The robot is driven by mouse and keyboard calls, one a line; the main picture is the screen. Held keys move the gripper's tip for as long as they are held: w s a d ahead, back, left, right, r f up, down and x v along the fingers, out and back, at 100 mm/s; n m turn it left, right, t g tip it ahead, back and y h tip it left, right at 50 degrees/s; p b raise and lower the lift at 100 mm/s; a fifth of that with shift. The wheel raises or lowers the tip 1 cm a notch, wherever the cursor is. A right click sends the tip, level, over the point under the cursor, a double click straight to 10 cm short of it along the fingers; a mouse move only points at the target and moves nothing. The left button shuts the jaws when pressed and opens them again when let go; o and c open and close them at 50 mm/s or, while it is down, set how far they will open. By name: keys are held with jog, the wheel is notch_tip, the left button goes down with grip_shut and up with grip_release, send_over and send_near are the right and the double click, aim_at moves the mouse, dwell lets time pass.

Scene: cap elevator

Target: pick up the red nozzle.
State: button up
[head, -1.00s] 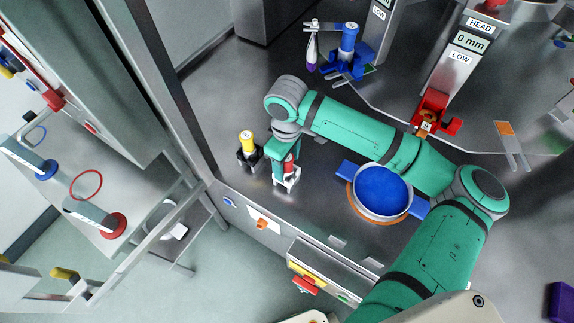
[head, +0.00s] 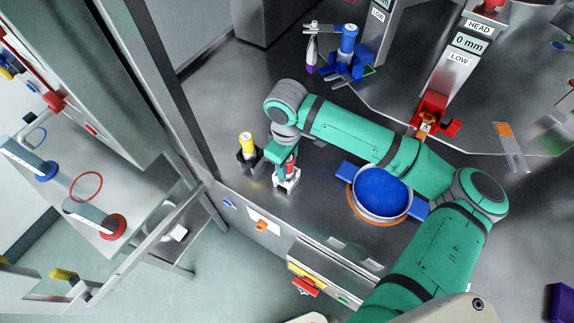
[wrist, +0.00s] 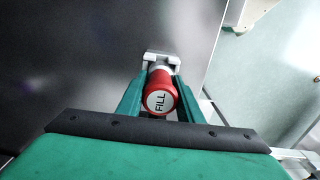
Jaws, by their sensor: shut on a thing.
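The red nozzle (wrist: 162,93), with a white cap face reading "FILL", is between the green fingers of my gripper (wrist: 159,96) in the wrist view. The fingers touch it on both sides and are shut on it. In the head view the red nozzle (head: 292,170) shows only partly beside my gripper (head: 284,166). It stands in or just over a white holder (head: 290,184) on the grey worktop. The holder (wrist: 163,58) also shows past the nozzle in the wrist view. I cannot tell whether the nozzle still rests in it.
A yellow-topped nozzle in a black holder (head: 248,153) stands close to the left. A blue-topped device (head: 347,55) is at the back. A blue-filled round pan (head: 382,193) lies under my arm at right. The worktop's front edge is close by.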

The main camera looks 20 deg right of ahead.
jog(key=shift+r, duration=0.5)
jog(key=s+r, duration=0.1)
jog(key=r, duration=0.1)
jog(key=s+a+r, duration=0.1)
jog(key=s+r, duration=0.1)
jog(key=r, duration=0.1)
jog(key=s+a+r, duration=0.1)
jog(key=r, duration=0.1)
jog(key=shift+s+r, duration=0.15)
grip_shut()
jog(key=s+a+r, duration=0.3)
jog(key=s+r, duration=0.1)
jog(key=s, duration=0.4)
jog(key=shift+s+a, duration=0.2)
jog(key=shift+s, duration=0.05)
jog(key=shift+r, duration=0.1)
